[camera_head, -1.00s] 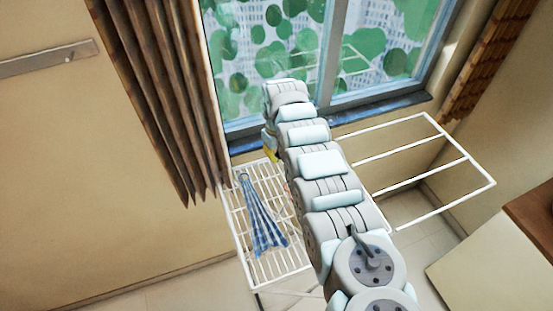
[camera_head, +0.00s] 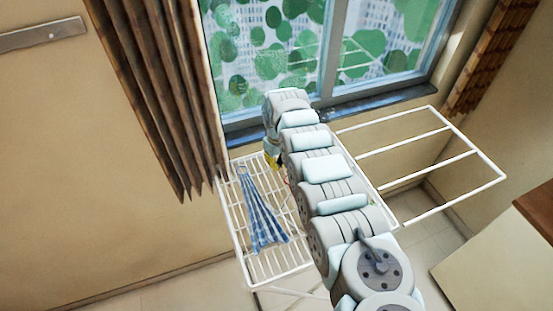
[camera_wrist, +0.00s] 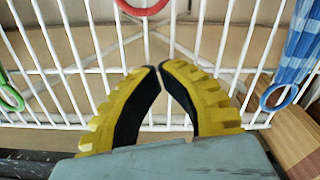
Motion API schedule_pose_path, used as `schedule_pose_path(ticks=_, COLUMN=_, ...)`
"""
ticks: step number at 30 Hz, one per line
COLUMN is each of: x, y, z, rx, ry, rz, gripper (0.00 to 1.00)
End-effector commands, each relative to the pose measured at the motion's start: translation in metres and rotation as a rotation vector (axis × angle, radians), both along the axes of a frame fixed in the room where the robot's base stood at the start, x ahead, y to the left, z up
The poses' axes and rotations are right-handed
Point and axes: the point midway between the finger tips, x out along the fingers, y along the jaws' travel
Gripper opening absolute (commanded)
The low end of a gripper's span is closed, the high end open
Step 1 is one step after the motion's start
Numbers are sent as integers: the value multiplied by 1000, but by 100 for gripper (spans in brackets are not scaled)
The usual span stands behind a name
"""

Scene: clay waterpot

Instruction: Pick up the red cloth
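A red ring (camera_wrist: 140,8) shows at the top edge of the wrist view, lying over the white bars of the drying rack. Any cloth joined to it is outside the wrist view, and my arm hides that part of the rack in the head view. My gripper (camera_wrist: 160,67) has yellow ridged fingers with black inner pads. Its tips nearly meet, with nothing seen between them, and they point toward the rack a little below the red ring in the picture. In the head view, only a bit of yellow finger (camera_head: 272,160) shows beside my arm.
A blue checked cloth (camera_head: 262,218) lies on the white drying rack (camera_head: 236,235); its blue ring (camera_wrist: 278,97) shows in the wrist view. A green ring (camera_wrist: 10,98) is at the left there. A window (camera_head: 320,60) and brown curtain (camera_head: 150,80) stand behind.

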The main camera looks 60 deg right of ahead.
Motion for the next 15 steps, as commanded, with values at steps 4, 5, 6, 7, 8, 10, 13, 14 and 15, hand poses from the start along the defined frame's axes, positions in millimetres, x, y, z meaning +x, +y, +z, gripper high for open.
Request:
schedule_pose_path(ticks=4, x=-5, y=2, z=6, rx=-1, ry=-2, rz=0, gripper=0)
schedule_pose_path(ticks=5, x=-6, y=3, z=6, rx=0, ry=-1, rz=-1, gripper=0)
schedule_pose_path(ticks=6, x=-8, y=3, z=6, rx=0, ry=-1, rz=-1, gripper=0)
schedule_pose_path(ticks=7, x=-10, y=4, z=6, rx=1, ry=0, rz=-1, gripper=0)
schedule_pose_path(ticks=8, x=-11, y=5, z=6, rx=2, ry=0, rz=-1, gripper=0)
schedule_pose_path(ticks=10, x=-12, y=8, z=6, rx=2, ry=0, rz=0, gripper=0)
schedule_pose_path(ticks=13, x=-18, y=9, z=5, rx=1, ry=0, rz=-1, gripper=0)
schedule_pose_path(ticks=14, x=-19, y=9, z=5, rx=1, ry=0, rz=-1, gripper=0)
schedule_pose_path(ticks=15, x=-21, y=10, z=5, rx=1, ry=0, rz=-2, gripper=0)
